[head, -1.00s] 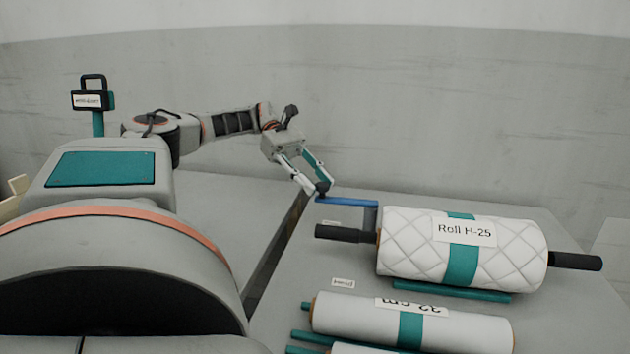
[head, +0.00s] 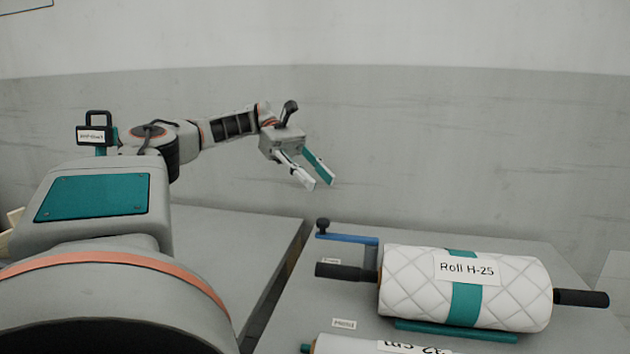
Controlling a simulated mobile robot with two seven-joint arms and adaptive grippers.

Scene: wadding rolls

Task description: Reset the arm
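My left gripper (head: 318,182) is open and empty in the head view. It hangs in the air above the back of the table, apart from the blue crank arm (head: 347,238) and its dark knob (head: 323,226). The crank sits at the left of the quilted white roll labelled Roll H-25 (head: 410,282), which has a teal band and dark handles at both ends. My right gripper is not in view.
A second white roll (head: 350,345) with an upside-down cm label lies in front, cut off by the lower edge. A teal bar (head: 455,332) lies along the front of Roll H-25. A gap runs between the two grey tabletops. The air around my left gripper is clear.

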